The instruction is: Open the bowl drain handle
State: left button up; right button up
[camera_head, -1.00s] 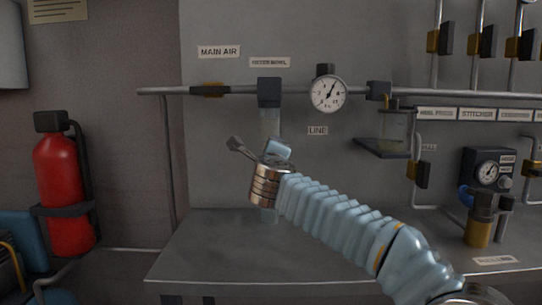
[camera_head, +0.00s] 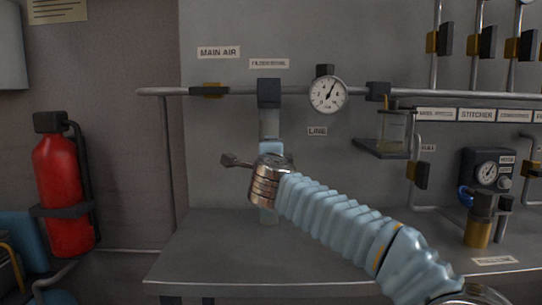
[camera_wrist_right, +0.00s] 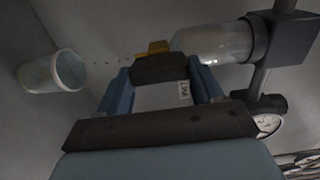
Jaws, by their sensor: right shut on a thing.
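The filter bowl is a clear cylinder (camera_head: 269,124) hanging under a dark head (camera_head: 269,92) on the pipe, beneath a label. My right arm comes in from the lower right, and its wrist covers the bowl's lower end in the head view. In the right wrist view the clear bowl (camera_wrist_right: 212,43) lies across the top. The drain handle (camera_wrist_right: 158,68), dark with a yellow part, sits between the blue fingers of my right gripper (camera_wrist_right: 160,76), which is shut on it. The handle is hidden in the head view. My left gripper is not in view.
A gauge (camera_head: 328,94) and a shelf (camera_head: 383,149) with a jar are to the right. The bench (camera_head: 200,250) is clear at left. A red extinguisher (camera_head: 62,190) stands farther left.

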jog(key=o, duration=1.1)
jog(key=shift+c, duration=0.2)
jog(key=s+b, duration=0.3)
jog(key=s, duration=1.1)
